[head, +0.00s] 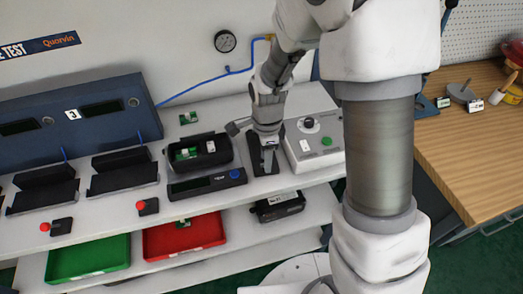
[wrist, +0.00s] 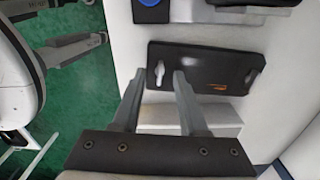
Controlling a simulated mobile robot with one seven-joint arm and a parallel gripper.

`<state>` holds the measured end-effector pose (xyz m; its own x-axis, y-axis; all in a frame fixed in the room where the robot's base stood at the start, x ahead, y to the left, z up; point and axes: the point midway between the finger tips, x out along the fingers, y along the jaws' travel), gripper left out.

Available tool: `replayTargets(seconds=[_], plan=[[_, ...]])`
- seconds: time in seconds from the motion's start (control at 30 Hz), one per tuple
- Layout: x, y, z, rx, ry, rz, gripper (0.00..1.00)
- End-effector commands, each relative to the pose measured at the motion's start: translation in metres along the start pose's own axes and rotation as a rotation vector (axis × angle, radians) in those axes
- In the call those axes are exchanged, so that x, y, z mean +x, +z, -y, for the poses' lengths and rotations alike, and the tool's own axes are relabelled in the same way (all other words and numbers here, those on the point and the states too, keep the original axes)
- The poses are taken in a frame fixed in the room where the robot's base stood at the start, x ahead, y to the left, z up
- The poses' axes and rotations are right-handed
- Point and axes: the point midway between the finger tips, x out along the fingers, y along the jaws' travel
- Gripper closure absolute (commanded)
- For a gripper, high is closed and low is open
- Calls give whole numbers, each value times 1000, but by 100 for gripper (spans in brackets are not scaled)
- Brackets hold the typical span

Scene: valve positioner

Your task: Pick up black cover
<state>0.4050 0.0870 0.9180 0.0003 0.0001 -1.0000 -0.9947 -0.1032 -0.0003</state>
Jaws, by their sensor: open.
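The black cover (wrist: 210,68) lies on the white bench in the wrist view. An open black housing (head: 221,151) with green boards inside stands to the left.
A dark meter with a blue knob (head: 207,184) lies left of the cover. A grey box with a green button (head: 312,142) stands close on the right. A black unit (head: 280,206) sits on the shelf below, near red (head: 160,243) and green (head: 88,258) trays.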

Motion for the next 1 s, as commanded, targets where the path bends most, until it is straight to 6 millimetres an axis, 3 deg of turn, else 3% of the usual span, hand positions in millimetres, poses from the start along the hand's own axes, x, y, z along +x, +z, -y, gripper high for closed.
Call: replayTargets(seconds=[0.3, 0.57, 1.0], plan=[[8, 0, 0, -1, 0, 0, 57], [8, 0, 0, -1, 0, 0, 100], [8, 0, 0, -1, 0, 0, 100]])
